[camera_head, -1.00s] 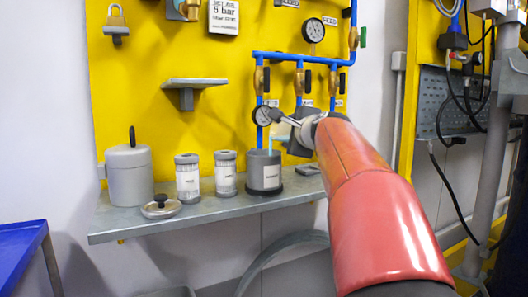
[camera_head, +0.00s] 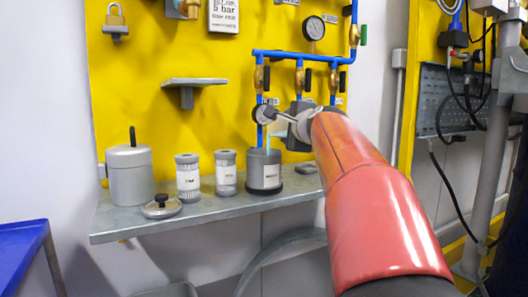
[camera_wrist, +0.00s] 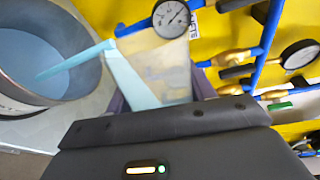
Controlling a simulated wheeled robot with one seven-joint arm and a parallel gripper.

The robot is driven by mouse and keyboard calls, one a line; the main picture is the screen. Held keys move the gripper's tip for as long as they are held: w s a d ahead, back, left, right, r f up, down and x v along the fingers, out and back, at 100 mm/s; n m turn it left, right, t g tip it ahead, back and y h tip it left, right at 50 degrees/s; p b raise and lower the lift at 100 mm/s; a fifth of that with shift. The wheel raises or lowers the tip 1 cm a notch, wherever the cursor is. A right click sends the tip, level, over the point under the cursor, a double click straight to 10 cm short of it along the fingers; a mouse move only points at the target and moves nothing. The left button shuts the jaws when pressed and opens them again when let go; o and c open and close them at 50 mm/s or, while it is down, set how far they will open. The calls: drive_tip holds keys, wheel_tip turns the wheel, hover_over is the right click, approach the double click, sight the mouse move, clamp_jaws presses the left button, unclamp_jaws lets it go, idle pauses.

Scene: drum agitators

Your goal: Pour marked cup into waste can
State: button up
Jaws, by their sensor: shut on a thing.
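My gripper (camera_wrist: 158,98) is shut on a pale, translucent cup (camera_wrist: 160,72), which is tilted with its mouth toward the upper left. Light blue liquid shows in the cup. A blue stream (camera_wrist: 75,63) runs from its lip into the round grey waste can (camera_wrist: 92,82), where pale blue liquid covers the bottom. In the head view the dark grey can (camera_head: 264,176) stands upright on the shelf, with a white label too small to read. My gripper (camera_head: 284,128) is above and right of it. The cup is hardly visible there; any marking on it is hidden.
On the grey shelf (camera_head: 220,208) stand a lidded pot (camera_head: 129,178), two labelled jars (camera_head: 187,180) (camera_head: 226,175) and a loose lid (camera_head: 161,207). Blue pipes with a gauge (camera_head: 264,114) are close behind my gripper. A small ledge (camera_head: 194,82) juts from the yellow panel.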

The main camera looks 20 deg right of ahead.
drive_tip(key=shift+a+r+n, duration=0.15)
drive_tip(key=shift+r+n, duration=0.25)
drive_tip(key=shift+n, duration=0.2)
idle(0.6)
drive_tip(key=shift+f, duration=0.1)
idle(0.4)
